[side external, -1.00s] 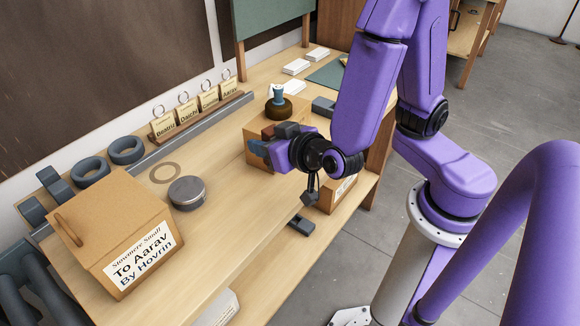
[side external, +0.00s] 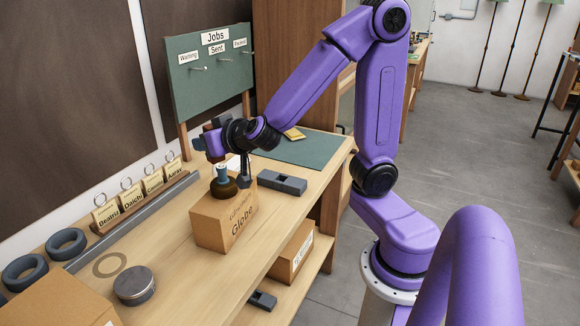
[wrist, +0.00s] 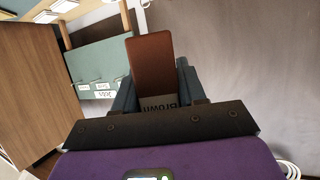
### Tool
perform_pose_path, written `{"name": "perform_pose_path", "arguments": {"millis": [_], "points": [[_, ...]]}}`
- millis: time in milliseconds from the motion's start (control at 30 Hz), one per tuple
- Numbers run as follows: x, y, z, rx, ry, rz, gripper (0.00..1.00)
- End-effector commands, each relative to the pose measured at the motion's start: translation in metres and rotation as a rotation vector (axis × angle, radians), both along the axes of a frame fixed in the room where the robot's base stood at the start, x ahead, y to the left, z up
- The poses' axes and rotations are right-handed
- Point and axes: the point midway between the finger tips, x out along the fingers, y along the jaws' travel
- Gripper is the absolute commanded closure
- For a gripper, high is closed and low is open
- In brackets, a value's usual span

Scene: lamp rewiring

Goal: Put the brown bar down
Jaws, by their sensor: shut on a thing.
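The brown bar (wrist: 152,68) is a flat reddish-brown block with a grey label reading "Brown" at its near end. In the wrist view it stands out from between the two grey fingers of my gripper (wrist: 157,88), which is shut on it. In the side external view my gripper (side external: 213,126) is raised above the bench, near the Globe box and in front of the green Jobs board. There the bar is small and mostly hidden by the hand, so its exact tilt is hard to tell.
The Globe box (side external: 222,222) carries a dark round item with a pale top (side external: 223,182). A grey block (side external: 282,183) lies to its right. A green mat (side external: 305,150) with a small yellow item lies behind. The Jobs board (side external: 208,75) has hooks. A round tin (side external: 135,284) stands front left.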

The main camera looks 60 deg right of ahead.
Motion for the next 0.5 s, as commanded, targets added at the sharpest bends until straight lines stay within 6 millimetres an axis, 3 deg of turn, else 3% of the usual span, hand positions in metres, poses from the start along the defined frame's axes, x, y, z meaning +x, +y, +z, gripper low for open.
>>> {"name": "perform_pose_path", "arguments": {"millis": [267, 500], "points": [[0.026, -0.052, 0.001, -0.004, -0.005, -0.224, 0.94], [0.04, -0.111, 0.003, -0.003, -0.012, -0.462, 0.94]]}}
